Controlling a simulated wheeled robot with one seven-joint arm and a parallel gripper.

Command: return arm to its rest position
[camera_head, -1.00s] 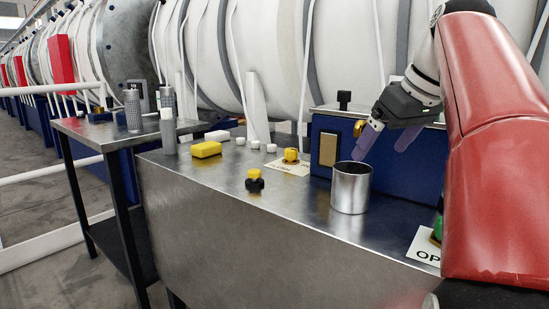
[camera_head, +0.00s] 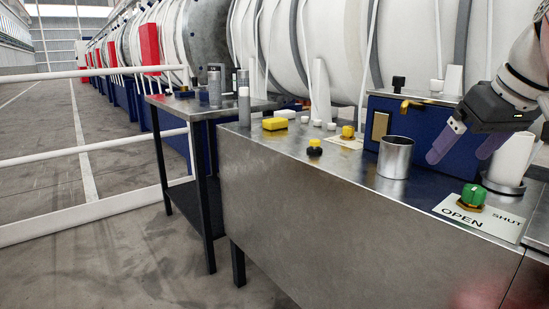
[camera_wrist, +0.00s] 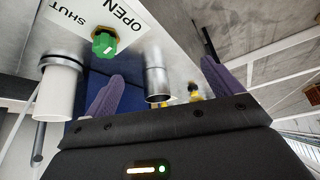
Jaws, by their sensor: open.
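My gripper (camera_head: 464,150) is at the right of the head view, above the steel counter (camera_head: 310,165), with its two purple fingers spread apart and nothing between them. It is to the right of an open metal cup (camera_head: 396,157) and apart from it. In the wrist view my gripper (camera_wrist: 160,95) shows one finger at each side, and the metal cup (camera_wrist: 156,80) shows beyond the gap. My arm leaves the head view at the right edge.
A green knob (camera_head: 473,195) sits by an OPEN/SHUT label. A white cylinder (camera_head: 510,160) stands right of my gripper. A blue box (camera_head: 425,115) with a brass spout is behind. A yellow sponge (camera_head: 275,124) and black-and-yellow knob (camera_head: 314,147) lie left. The floor at left is clear.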

